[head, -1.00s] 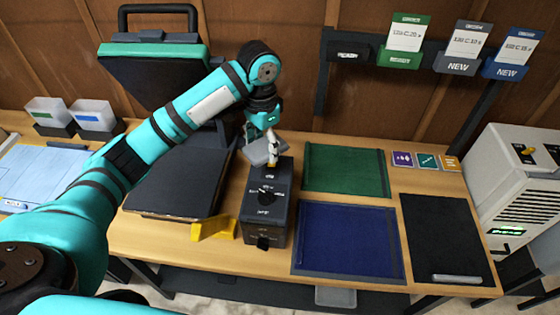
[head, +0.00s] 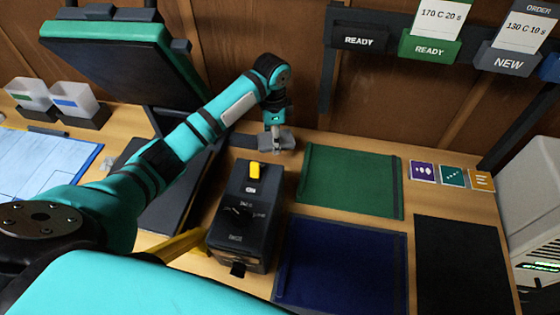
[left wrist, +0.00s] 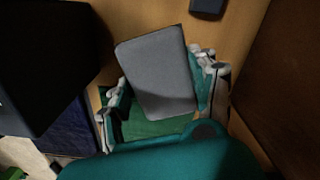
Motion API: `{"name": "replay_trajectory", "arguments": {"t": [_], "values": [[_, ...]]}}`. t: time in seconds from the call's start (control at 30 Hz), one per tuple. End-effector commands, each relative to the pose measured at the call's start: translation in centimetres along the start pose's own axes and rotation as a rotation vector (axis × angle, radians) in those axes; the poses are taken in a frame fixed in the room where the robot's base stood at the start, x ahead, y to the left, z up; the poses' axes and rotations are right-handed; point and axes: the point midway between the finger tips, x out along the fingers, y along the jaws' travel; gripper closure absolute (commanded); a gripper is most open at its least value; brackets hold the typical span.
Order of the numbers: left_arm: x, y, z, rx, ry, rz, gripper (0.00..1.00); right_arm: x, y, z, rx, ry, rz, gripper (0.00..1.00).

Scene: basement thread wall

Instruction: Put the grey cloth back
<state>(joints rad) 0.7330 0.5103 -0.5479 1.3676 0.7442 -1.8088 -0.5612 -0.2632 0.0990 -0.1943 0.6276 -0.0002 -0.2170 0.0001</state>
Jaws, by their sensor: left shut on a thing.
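The grey cloth (left wrist: 156,65) is a flat grey rectangle between the two fingers of my left gripper in the left wrist view. In the head view my left gripper (head: 276,148) points down at the back of the bench with the grey cloth (head: 288,139) at its fingertips. It is behind the black control box and just off the back left corner of the green mat (head: 350,180). The gripper is shut on the cloth. I cannot tell whether the cloth touches the bench. My right gripper is not in view.
The black control box (head: 242,215) with a yellow switch stands in front of the gripper. A heat press (head: 125,65) stands open at the left. A blue mat (head: 345,262) and a black mat (head: 460,262) lie at the front right. Order cards hang on the wall rail.

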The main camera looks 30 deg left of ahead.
Motion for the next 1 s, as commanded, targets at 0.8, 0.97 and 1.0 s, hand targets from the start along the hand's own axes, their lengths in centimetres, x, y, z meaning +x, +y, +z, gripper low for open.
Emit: {"name": "replay_trajectory", "arguments": {"t": [0.8,0.97,1.0], "values": [[9.4,0.0,0.1,-0.001,-0.004,0.001,0.65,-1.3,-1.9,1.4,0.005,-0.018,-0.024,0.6],[9.5,0.0,0.1,-0.001,-0.003,0.001,0.65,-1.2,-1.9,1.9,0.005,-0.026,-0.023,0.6],[9.6,0.0,0.1,-0.002,-0.004,0.001,0.65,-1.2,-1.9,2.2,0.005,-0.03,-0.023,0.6]]}}
